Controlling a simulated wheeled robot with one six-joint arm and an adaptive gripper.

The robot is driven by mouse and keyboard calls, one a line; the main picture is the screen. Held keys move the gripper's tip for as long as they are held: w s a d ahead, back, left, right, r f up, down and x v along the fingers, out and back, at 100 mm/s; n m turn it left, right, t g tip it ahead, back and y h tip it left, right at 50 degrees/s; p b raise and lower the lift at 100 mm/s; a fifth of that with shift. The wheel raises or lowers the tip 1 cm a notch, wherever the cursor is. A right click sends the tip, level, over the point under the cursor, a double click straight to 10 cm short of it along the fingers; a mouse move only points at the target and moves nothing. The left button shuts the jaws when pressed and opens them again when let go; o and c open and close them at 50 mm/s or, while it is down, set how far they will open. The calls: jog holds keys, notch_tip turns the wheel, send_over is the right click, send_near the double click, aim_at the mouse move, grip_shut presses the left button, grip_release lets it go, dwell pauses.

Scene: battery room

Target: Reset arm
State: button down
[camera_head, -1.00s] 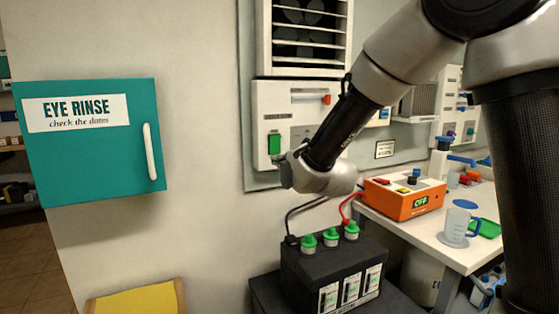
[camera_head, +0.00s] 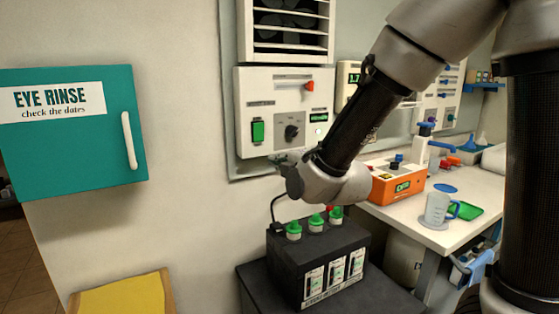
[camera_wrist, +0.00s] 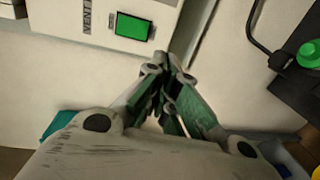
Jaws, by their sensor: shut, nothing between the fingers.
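My arm reaches in from the upper right in the head view, its wrist in front of the wall above the battery. My gripper (camera_wrist: 165,62) is shut and empty in the wrist view, its fingertips together just below the green switch (camera_wrist: 132,27) of the wall panel. In the head view the gripper is mostly hidden behind my wrist, with a small part showing near the panel's lower edge (camera_head: 285,158). The white wall panel (camera_head: 262,92) has the green switch (camera_head: 258,131), a dark knob (camera_head: 291,132) and a red lever (camera_head: 309,86). I cannot tell whether the fingers touch the panel.
A black battery (camera_head: 290,257) with green caps stands below my wrist on a dark stand. An orange charger (camera_head: 392,187) and a measuring jug (camera_head: 437,208) are on the white bench (camera_head: 410,223) to the right. A teal eye rinse cabinet (camera_head: 75,160) hangs at left.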

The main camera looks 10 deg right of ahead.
jog(key=s+d+f+m+g+h, duration=0.2)
jog(key=s+d+f+m+g, duration=0.1)
jog(key=s+f+m+g, duration=0.8)
jog(key=s+d+r+m+h, duration=0.1)
jog(key=s+d+r+m, duration=0.2)
jog(key=d, duration=0.5)
jog(key=s+d+r+m+h, duration=0.2)
jog(key=s+d+r+m, duration=0.1)
jog(key=s+d, duration=0.5)
jog(key=s+d+r+m+h, duration=0.1)
jog(key=s+d+r+m, duration=0.2)
jog(key=d, duration=0.6)
jog(key=s+m, duration=0.2)
jog(key=s, duration=0.1)
jog(key=shift+r+m, duration=0.3)
